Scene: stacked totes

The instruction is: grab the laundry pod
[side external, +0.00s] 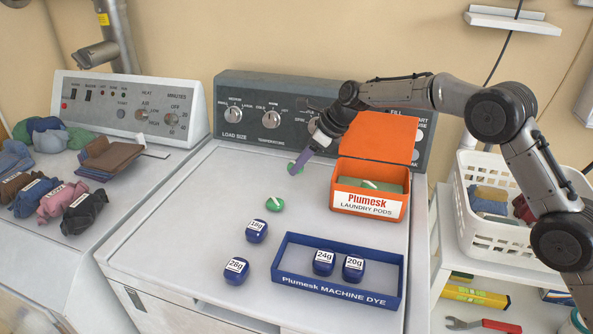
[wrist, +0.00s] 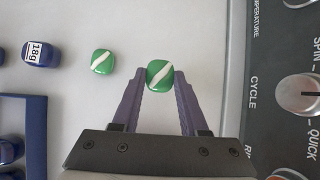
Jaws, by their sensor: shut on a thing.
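My gripper (wrist: 159,80) is shut on a green laundry pod with a white stripe (wrist: 158,76), held between its purple fingertips in the wrist view. In the side view the gripper (side external: 297,166) is above the back of the washer top, left of the orange Plumesk laundry pods box, and the held pod (side external: 293,169) shows partly behind the fingers. A second green pod (side external: 275,204) lies on the washer top nearer the front; it also shows in the wrist view (wrist: 102,62). The orange box (side external: 368,205) has its lid open, with a pod visible inside.
A blue Plumesk machine dye tray (side external: 340,290) holds two dye pots. Two more pots, 18g (side external: 256,231) and 28g (side external: 236,271), stand left of it. The control panel (side external: 290,108) rises behind. A white laundry basket (side external: 500,225) stands right. The washer top's left part is clear.

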